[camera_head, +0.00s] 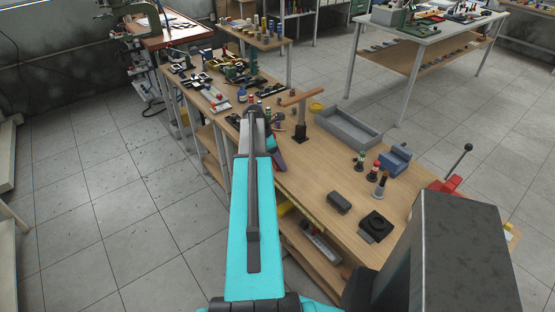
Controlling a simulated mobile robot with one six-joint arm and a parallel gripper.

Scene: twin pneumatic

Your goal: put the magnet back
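I cannot pick out the magnet for certain among the small parts on the wooden workbench (316,180). My cyan arm reaches up the middle of the picture to a dark wrist joint over the bench's left edge. The end of my arm is mostly hidden behind its own links. A dark purplish part shows just right of the wrist, but I cannot tell whether it belongs to my gripper. Whether my gripper is open, shut or holding something does not show.
A grey tray (350,128) and a post with a wooden crossbar (301,130) stand on the bench. Nearer are a blue block (397,158), small bottles, a dark block (339,203) and a square black part (375,226). The far end is crowded. Tiled floor lies left.

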